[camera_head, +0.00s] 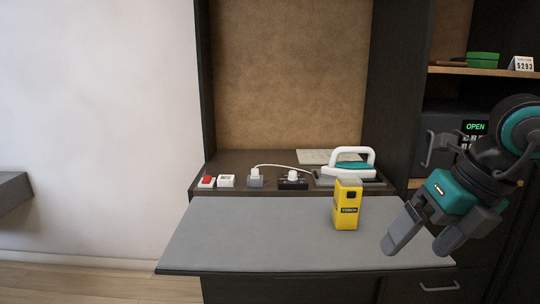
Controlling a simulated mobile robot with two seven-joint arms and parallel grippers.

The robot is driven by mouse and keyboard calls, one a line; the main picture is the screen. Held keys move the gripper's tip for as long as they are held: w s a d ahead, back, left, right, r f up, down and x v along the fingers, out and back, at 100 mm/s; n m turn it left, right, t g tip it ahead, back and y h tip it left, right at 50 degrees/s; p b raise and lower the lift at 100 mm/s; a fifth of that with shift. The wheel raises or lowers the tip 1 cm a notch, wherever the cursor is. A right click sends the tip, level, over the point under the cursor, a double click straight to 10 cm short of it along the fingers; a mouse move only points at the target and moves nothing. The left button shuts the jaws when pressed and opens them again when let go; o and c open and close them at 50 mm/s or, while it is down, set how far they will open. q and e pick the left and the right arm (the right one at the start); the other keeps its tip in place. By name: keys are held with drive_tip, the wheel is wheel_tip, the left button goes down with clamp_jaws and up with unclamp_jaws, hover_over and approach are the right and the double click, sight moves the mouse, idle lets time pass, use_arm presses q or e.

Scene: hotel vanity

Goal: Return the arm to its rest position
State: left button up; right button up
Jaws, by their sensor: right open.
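My right gripper (418,245) comes in from the right edge, fingers pointing down and to the left. Its two fingers are apart and nothing shows between them. It is in front of the right end of the grey pull-out board (250,240). A yellow box (347,205) with a dark label stands upright on the board, to the left of the gripper and apart from it. My right arm, dark with teal parts, covers part of the cabinet on the right. My left gripper is not in view.
Behind the board, a dark counter (225,160) holds a white-and-teal iron (350,168), a black socket block (292,181), a plug adapter (255,180) and red and white switches (207,182). A safe showing OPEN (474,127) is at the right. The board's left half is clear.

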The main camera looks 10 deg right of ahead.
drive_tip(key=w+a+f+m+t+y+p, duration=0.1)
drive_tip(key=w+a+m+t+y, duration=0.15)
drive_tip(key=a+y, duration=0.65)
drive_tip(key=w+a+m+t+y+p, duration=0.1)
drive_tip(key=a+m+y, duration=0.3)
drive_tip(key=a+y, duration=0.45)
drive_tip(key=w+d+f+m+t+h, duration=0.25)
drive_tip(key=f+m+t+h, duration=0.3)
drive_tip(key=m, duration=0.35)
drive_tip(key=w+d+f+m+t+h, duration=0.25)
drive_tip(key=f+m+t+h, duration=0.35)
drive_tip(key=m, duration=0.3)
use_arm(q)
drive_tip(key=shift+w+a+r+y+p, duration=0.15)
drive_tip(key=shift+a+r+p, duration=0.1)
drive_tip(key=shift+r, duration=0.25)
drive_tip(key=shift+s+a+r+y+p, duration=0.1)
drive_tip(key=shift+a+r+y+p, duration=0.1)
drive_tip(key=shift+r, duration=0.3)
use_arm(e)
drive_tip(key=s+f+m+g+h, duration=0.3)
drive_tip(key=s+f, duration=0.3)
drive_tip(key=f, duration=0.5)
drive_tip(key=s+f+m+g+h, duration=0.3)
drive_tip(key=s+f, duration=0.4)
drive_tip(key=f, duration=0.4)
drive_tip(key=shift+d+m+g+h, duration=0.15)
drive_tip(key=shift+m+g+h, duration=0.15)
drive_tip(key=shift+m+g, duration=0.7)
